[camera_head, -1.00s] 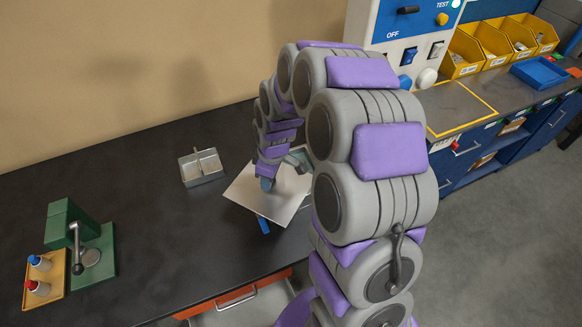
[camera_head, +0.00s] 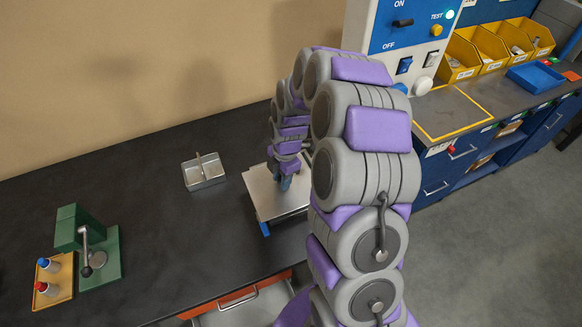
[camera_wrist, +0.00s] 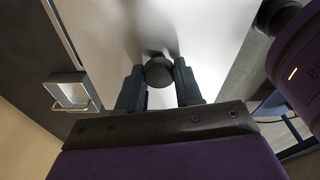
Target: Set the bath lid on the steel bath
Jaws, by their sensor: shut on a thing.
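The bath lid (camera_head: 261,192) is a flat pale metal plate, about level, at the middle of the dark bench. In the wrist view the lid (camera_wrist: 205,25) fills the upper middle, and its dark round knob (camera_wrist: 158,72) sits between my two fingers. My gripper (camera_wrist: 159,84) is shut on this knob; in the head view my gripper (camera_head: 286,182) comes down onto the plate from above. The steel bath is almost wholly hidden under the lid; a thin edge shows below the plate, with a blue part under it. I cannot tell whether lid and rim touch all round.
A green press (camera_head: 88,245) and a yellow rack with bottles (camera_head: 52,279) are at the far left. A tall control cabinet (camera_head: 400,50) stands behind my arm. Bench between tray and press is clear.

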